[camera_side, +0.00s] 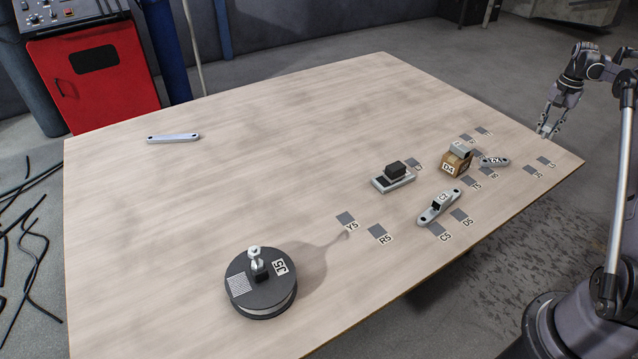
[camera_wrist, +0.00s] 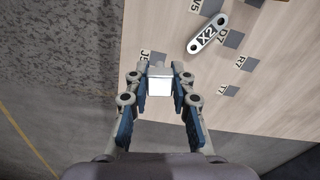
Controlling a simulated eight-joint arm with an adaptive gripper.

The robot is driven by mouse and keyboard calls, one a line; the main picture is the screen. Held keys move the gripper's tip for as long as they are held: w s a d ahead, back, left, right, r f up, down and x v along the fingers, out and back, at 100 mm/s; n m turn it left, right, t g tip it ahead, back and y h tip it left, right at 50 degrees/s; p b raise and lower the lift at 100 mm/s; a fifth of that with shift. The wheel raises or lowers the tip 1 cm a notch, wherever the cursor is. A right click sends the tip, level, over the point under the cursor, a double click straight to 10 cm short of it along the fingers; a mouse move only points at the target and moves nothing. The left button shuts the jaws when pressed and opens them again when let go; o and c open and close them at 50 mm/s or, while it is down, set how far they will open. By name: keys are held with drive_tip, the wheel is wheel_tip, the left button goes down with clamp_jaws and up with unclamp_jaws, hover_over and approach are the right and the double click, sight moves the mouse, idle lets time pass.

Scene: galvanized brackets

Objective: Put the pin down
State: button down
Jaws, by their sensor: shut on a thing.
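My gripper (camera_side: 547,132) is near the right corner of the wooden table, above its edge. In the wrist view its fingers (camera_wrist: 160,90) are closed on a pale metal piece, taken as the pin (camera_wrist: 160,82), with a narrower stub at its far end. The pin is small and unclear between the fingertips in the side view. In the wrist view, a dark marker square with a partly covered label lies just beyond the pin. I cannot tell the height of the pin above the table.
A link marked X2 (camera_side: 494,161) lies nearby, also in the wrist view (camera_wrist: 207,34). Close by are a brown block (camera_side: 455,163), a bracket marked C2 (camera_side: 438,206) and a dark block (camera_side: 395,170) on a plate. A round black base (camera_side: 240,305) stands front left. The table's middle is clear.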

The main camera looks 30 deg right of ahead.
drive_tip(key=w+a+n, duration=0.4)
drive_tip(key=w+a, duration=0.6)
drive_tip(key=a, duration=0.4)
drive_tip(key=w+a+n, duration=0.4)
drive_tip(key=w+a, duration=0.6)
drive_tip(key=a, duration=0.3)
drive_tip(key=w+a+n, duration=0.1)
drive_tip(key=a+n, duration=0.7)
drive_tip(key=a, duration=2.6)
drive_tip(key=w+a+f, duration=0.1)
drive_tip(key=a+f, duration=0.2)
drive_tip(key=f, duration=0.1)
drive_tip(key=w+a+f, duration=0.1)
drive_tip(key=a+f, duration=0.3)
drive_tip(key=w+a+f, duration=0.1)
drive_tip(key=a+f, duration=0.3)
drive_tip(key=shift+f, duration=2)
drive_tip(key=shift+f, duration=0.1)
